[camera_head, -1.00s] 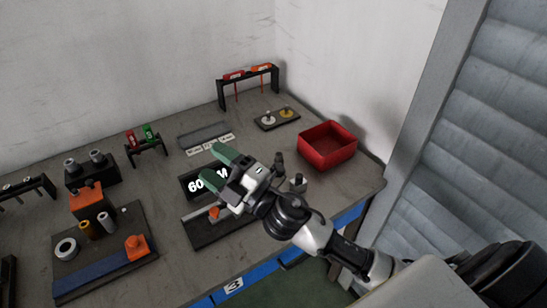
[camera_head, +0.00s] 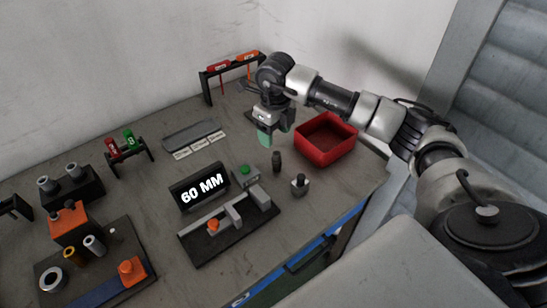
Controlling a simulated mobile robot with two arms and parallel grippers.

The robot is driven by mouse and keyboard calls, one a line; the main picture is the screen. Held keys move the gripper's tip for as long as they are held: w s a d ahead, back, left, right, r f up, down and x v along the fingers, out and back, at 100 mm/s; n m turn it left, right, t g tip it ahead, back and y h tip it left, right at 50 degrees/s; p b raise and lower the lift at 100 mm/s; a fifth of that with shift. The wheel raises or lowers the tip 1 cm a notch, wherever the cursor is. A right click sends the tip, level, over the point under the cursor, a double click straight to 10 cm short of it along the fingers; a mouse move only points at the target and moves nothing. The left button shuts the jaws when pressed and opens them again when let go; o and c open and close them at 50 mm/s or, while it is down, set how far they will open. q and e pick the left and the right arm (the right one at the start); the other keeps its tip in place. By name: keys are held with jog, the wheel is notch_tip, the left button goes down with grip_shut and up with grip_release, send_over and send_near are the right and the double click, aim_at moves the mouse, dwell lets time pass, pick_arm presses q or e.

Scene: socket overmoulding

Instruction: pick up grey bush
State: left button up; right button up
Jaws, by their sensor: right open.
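My right gripper (camera_head: 272,138) is open and points down above the back right of the table, left of the red bin. The small black plate with one grey and one yellow piece, seen there earlier, is now hidden behind the gripper. Other grey bush-like pieces show: a grey sleeve (camera_head: 94,245) stands beside a brass one on the board at front left, and two grey cylinders (camera_head: 73,170) stand on a black block. I cannot tell which piece is the grey bush. My left gripper is not in view.
A red bin (camera_head: 340,153) stands close right of the gripper. A black rack (camera_head: 205,91) with red and orange tools is behind it. A "60 MM" display (camera_head: 200,190), a gauge fixture (camera_head: 190,248) and two small dark pieces (camera_head: 277,161) stand in front.

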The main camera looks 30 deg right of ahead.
aim_at(277, 152)
notch_tip(277, 152, down, 5)
jog(key=shift+s+d+f+p, duration=0.1)
jog(key=shift+p, duration=0.25)
notch_tip(277, 152, down, 4)
jog(key=shift+s+d+f+p, duration=0.1)
jog(key=shift+p, duration=0.65)
jog(key=shift+f, duration=0.6)
jog(key=c, duration=1.1)
jog(key=shift+o, duration=0.2)
jog(key=shift+r, duration=0.1)
jog(key=shift+r, duration=0.45)
notch_tip(277, 152, up, 3)
jog(key=shift+f+b, duration=0.2)
jog(key=shift+b, duration=0.35)
jog(key=s+d+r+b, duration=0.2)
jog(key=s+d+r, duration=0.5)
jog(key=d, duration=0.1)
jog(key=shift+s+d+r, duration=0.2)
jog(key=shift+s+d, duration=0.1)
jog(key=shift+s, duration=0.05)
